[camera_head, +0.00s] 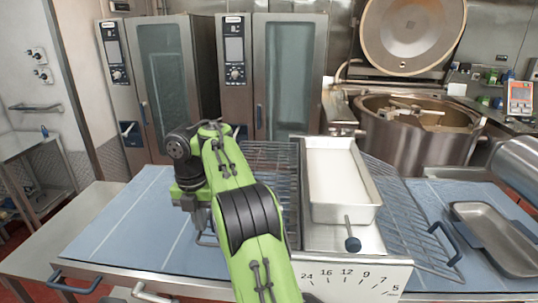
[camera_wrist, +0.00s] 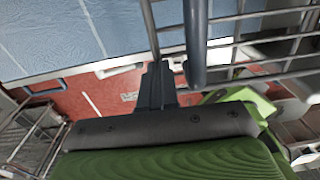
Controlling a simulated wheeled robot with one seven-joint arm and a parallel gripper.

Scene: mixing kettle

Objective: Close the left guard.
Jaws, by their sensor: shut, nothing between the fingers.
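The left guard (camera_head: 268,158) is a wire grid on the left side of the steel machine in the head view. It lies spread outward, much of it hidden behind my green arm. In the wrist view its wires (camera_wrist: 245,42) cross the upper right, with a dark blue handle (camera_wrist: 195,45) along them. My gripper (camera_wrist: 154,80) is shut and empty, its fingertips just left of the handle and close to a wire. I cannot tell whether they touch. In the head view my gripper is mostly hidden behind the arm.
A white tray (camera_head: 340,170) sits in the machine, above a numbered scale plate (camera_head: 350,282). The right guard (camera_head: 405,205) spreads out to the right. A grey pan (camera_head: 497,238) lies further right. Blue mat (camera_head: 120,225) left of the arm is clear. Ovens and a kettle stand behind.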

